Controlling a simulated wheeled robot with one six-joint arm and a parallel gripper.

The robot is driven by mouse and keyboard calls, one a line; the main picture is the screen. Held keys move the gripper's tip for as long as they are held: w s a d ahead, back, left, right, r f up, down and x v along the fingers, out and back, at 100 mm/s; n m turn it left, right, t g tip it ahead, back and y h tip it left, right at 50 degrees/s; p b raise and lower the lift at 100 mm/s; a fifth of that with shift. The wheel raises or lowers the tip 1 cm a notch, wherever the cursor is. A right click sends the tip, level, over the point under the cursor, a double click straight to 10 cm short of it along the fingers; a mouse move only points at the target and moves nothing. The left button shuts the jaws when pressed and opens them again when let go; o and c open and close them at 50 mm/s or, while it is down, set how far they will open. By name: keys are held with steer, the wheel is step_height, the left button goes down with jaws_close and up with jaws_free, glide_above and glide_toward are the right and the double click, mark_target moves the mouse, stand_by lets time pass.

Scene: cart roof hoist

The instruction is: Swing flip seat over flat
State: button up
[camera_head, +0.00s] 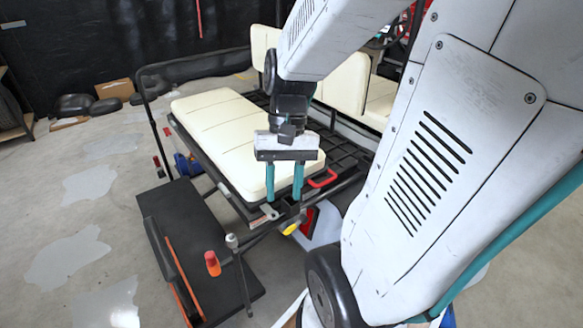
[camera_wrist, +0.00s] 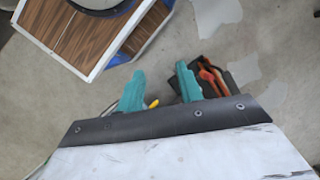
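The flip seat's long cream cushion (camera_head: 225,125) lies flat on a dark frame at the back of the cart in the head view. A red loop handle (camera_head: 322,179) sits at the frame's near right corner. My gripper (camera_head: 284,198) points down in front of the cushion's near end. Its two teal fingers are apart, with no object held between them; whether they touch the cushion or frame is unclear. In the wrist view the gripper (camera_wrist: 160,78) also shows spread fingers, and the cushion is not recognizable there. A small yellow thing (camera_wrist: 153,103) shows between the finger bases.
Cream seat backs (camera_head: 345,85) stand behind the frame. A black bench (camera_head: 200,245) with an orange-topped item (camera_head: 212,263) stands front left. Open floor lies left. A cardboard box (camera_head: 114,89) is at the back. A wood-panelled surface (camera_wrist: 95,40) shows in the wrist view.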

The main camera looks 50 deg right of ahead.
steer(key=w+d+f+m+t+y, duration=0.45)
steer(key=d+f+m+y, duration=0.35)
steer(key=m, duration=0.4)
steer(key=n+t+h, duration=1.3)
steer(key=n+h, duration=0.2)
steer(key=n, duration=2)
glide_toward(330, 191)
steer(key=w+r, duration=0.3)
steer(key=x, duration=0.7)
steer(key=shift+w+d+r, duration=0.1)
steer(key=shift+d, duration=0.25)
jaws_close()
